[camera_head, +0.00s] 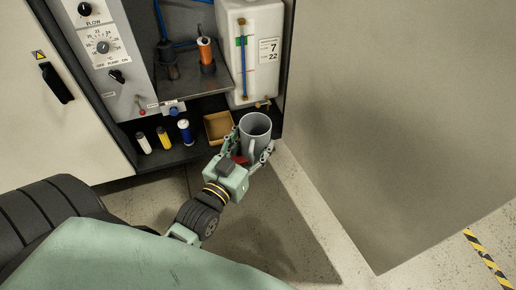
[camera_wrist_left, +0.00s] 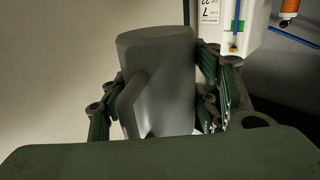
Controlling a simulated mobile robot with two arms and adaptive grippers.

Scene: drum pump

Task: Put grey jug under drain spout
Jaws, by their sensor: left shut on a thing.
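The grey jug (camera_head: 255,128) is upright in my left gripper (camera_head: 252,152), at the front of the open cabinet. The fingers close around the jug on both sides. In the left wrist view the jug (camera_wrist_left: 160,75) fills the middle, its handle toward the camera, with the left gripper's fingers (camera_wrist_left: 160,108) on either side. A white tank (camera_head: 250,50) marked 7 and 22 stands behind the jug, with a small brass drain spout (camera_head: 262,104) at its lower front. The jug appears just below and in front of the spout. My right gripper is not in view.
A brown open box (camera_head: 218,126) sits left of the jug on the cabinet floor. Several small bottles (camera_head: 185,131) stand further left. A shelf (camera_head: 195,88) carries orange and dark tools. The open cabinet door (camera_head: 400,110) bounds the right side.

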